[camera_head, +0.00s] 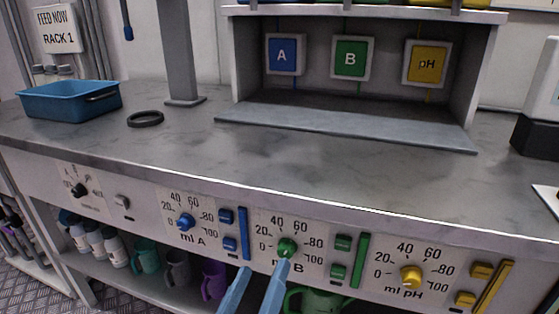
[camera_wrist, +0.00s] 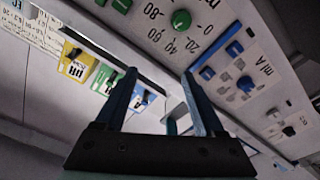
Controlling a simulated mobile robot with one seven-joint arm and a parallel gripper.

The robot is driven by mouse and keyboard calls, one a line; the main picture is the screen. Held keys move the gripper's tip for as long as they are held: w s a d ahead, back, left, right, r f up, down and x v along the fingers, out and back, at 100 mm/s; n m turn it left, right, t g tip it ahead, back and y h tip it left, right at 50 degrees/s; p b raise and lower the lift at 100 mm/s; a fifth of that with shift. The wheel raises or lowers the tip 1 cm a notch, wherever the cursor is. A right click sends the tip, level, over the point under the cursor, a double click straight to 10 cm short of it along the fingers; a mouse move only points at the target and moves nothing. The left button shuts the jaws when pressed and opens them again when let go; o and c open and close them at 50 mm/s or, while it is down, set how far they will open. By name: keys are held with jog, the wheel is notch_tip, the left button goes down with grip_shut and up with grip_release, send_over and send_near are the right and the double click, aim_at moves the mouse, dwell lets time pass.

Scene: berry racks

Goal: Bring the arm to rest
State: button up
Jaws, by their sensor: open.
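My gripper (camera_head: 264,267) has two blue fingers, spread apart with nothing between them. It is in front of the control panel, at the bottom middle of the head view. The right fingertip overlaps the lower edge of the green ml B knob (camera_head: 287,247) there. In the wrist view my gripper (camera_wrist: 159,74) is open and empty, and the green knob (camera_wrist: 181,20) lies beyond the fingertips, apparently apart from them. The blue ml A knob (camera_head: 185,222) and the yellow ml pH knob (camera_head: 411,277) sit to either side on the panel.
The grey counter (camera_head: 300,165) above the panel is mostly clear. It holds a blue tray (camera_head: 70,101), a black ring (camera_head: 145,118) and an alcove with A, B and pH plates. Bottles and mugs, including a purple mug (camera_head: 213,281), stand on the shelf below.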

jog(key=s+d+r+m+t+y+p, duration=0.1)
jog(key=r+t+p, duration=0.2)
jog(key=r+p, duration=1)
jog(key=s+d+r+m+t+y+p, duration=0.1)
jog(key=r+p, duration=1.2)
jog(key=r, duration=2.3)
jog(key=s+d+r+m+t+y+p, duration=0.1)
jog(key=s+r+t+y+p, duration=0.2)
jog(key=r+p, duration=1)
notch_tip(320, 180, up, 12)
jog(key=shift+s+f+t, duration=0.15)
jog(key=shift+s+t, duration=0.1)
jog(key=shift+t, duration=0.85)
